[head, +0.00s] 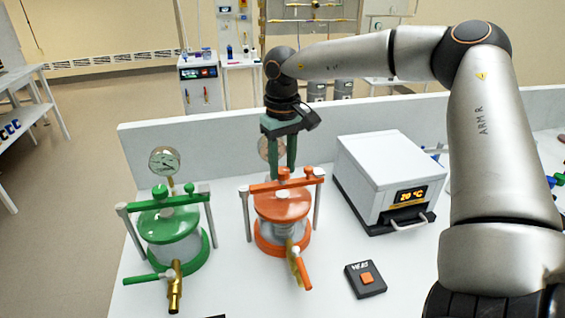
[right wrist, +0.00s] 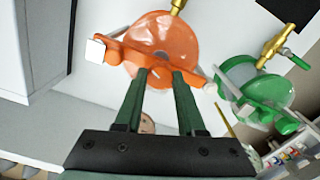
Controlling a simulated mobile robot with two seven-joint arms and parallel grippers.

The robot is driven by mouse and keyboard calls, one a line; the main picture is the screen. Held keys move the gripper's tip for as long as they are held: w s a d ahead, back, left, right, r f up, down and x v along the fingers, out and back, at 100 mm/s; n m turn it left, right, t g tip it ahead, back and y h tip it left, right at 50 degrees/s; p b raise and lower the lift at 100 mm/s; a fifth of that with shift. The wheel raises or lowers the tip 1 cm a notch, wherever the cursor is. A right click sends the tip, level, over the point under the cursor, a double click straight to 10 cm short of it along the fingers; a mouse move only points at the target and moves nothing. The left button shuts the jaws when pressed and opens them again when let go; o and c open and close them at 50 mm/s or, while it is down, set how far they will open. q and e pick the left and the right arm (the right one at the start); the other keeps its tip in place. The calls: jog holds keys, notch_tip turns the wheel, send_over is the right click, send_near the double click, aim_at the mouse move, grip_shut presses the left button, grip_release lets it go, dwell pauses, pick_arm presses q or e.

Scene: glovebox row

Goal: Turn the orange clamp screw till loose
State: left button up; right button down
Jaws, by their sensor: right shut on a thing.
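The orange clamp screw (head: 284,172) sits on top of the orange clamp bar (head: 262,187), above the orange-lidded vessel (head: 282,209) in the middle of the bench. My right gripper (head: 283,164) points down from above and is shut on the screw's head. In the right wrist view the green fingertips (right wrist: 161,73) meet the orange bar (right wrist: 135,60) in front of the orange lid (right wrist: 166,35). The fingers mostly hide the screw there. My left gripper is in neither view.
A green vessel (head: 168,225) with its own clamp stands to the left. A white oven (head: 385,172) reading 20 °C stands to the right. A dark box with an orange button (head: 366,279) lies in front of it. A low wall (head: 225,140) runs behind.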

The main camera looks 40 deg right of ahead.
aim_at(283, 170)
jog(key=shift+r+n+p, duration=0.1)
jog(key=shift+n+p, duration=0.9)
jog(key=shift+n, duration=1)
jog(key=c, duration=0.5)
grip_release()
notch_tip(283, 170, up, 12)
jog(key=shift+r, duration=0.15)
